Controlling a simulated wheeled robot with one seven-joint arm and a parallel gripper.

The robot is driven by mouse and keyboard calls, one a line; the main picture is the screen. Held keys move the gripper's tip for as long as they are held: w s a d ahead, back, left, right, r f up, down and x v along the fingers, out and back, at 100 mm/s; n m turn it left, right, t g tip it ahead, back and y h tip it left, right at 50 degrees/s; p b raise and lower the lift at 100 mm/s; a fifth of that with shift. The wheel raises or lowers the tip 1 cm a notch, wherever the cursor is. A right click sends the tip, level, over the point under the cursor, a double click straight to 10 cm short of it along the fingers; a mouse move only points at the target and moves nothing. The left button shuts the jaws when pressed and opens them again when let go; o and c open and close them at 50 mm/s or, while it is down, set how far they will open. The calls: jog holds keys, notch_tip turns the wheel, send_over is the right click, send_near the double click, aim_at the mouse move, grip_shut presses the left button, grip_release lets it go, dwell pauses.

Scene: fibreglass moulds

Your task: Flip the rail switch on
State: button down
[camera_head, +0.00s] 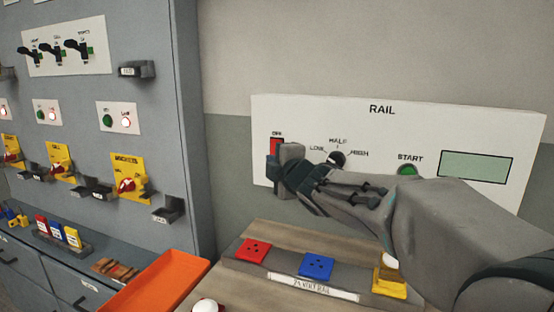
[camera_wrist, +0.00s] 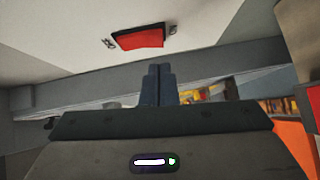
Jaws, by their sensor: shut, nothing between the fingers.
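The rail panel (camera_head: 420,122) is a white board on the wall headed RAIL. Its red switch (camera_head: 276,147) sits at the left end under a small label, partly hidden by my gripper (camera_head: 276,172). In the wrist view the red switch (camera_wrist: 141,38) shows as a red face in a dark frame, near the top. The shut, empty fingers of my gripper (camera_wrist: 158,72) point toward the panel, a little below and right of the switch in that view. A gap shows between them there; I cannot tell contact from the head view. Whether the switch is on or off is unclear.
A LOW/HALF/HIGH knob (camera_head: 337,159), green START button (camera_head: 407,170) and greenish display (camera_head: 475,167) share the panel. Below are red (camera_head: 253,250) and blue (camera_head: 316,265) blocks and an orange tray (camera_head: 160,283). A grey cabinet (camera_head: 170,60) with switches stands left.

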jog(key=shift+w+d+f, duration=0.1)
jog(key=shift+w+d, duration=0.1)
jog(key=shift+w, duration=0.3)
jog(key=shift+w+d, duration=0.2)
jog(key=shift+w, duration=0.25)
jog(key=shift+w+f+b, duration=0.1)
jog(key=shift+w+b, duration=0.1)
jog(key=shift+b, duration=0.6)
jog(key=shift+s, duration=0.1)
